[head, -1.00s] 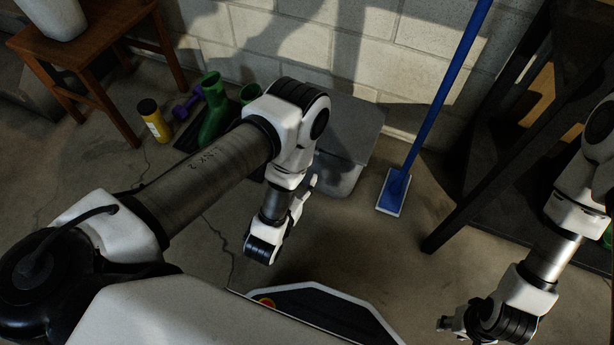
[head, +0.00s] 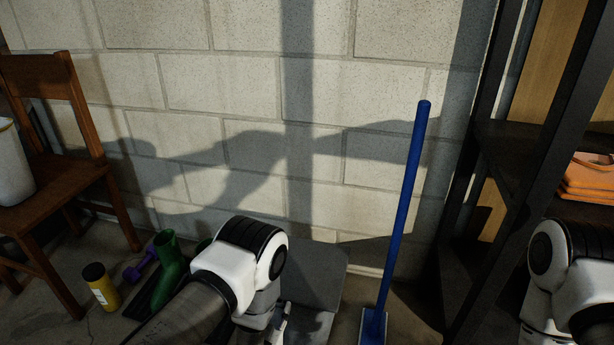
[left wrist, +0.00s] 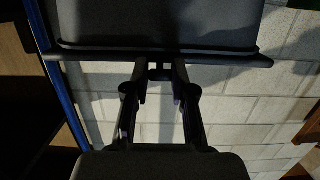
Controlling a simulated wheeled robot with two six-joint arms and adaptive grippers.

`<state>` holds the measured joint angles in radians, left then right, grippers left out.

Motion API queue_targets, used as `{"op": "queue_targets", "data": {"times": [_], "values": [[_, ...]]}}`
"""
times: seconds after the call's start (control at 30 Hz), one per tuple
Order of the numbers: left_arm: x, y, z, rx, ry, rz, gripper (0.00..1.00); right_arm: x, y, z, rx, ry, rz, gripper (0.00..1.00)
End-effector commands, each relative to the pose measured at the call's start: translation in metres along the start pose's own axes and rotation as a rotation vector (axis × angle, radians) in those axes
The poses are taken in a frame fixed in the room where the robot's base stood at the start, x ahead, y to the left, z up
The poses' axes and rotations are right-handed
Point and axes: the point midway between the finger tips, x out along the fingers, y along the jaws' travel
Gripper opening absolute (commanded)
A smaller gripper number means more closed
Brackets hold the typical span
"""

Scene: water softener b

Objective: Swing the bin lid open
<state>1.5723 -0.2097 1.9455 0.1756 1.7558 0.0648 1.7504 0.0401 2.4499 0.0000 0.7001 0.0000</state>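In the head view the left gripper (head: 284,318) is mostly hidden by my arm. My right gripper is out of view.
A blue-handled mop (head: 403,205) leans on the block wall right of the bin. A dark shelf rack (head: 490,170) stands at the right. Green boots (head: 168,270), a purple dumbbell (head: 140,265), a yellow bottle (head: 101,288) and a wooden chair (head: 75,180) are at the left.

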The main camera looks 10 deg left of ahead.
Motion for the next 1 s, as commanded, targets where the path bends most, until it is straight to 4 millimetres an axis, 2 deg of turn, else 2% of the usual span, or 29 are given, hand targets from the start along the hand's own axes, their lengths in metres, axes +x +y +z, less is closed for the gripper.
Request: {"op": "queue_targets", "data": {"times": [0.23,1.0], "values": [[0.0,0.0,-0.009,0.0,0.004,0.0,0.02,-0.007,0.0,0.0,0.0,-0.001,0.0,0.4],[0.002,0.0,-0.078,0.0,0.007,0.0,0.02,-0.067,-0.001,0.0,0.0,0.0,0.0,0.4]]}}
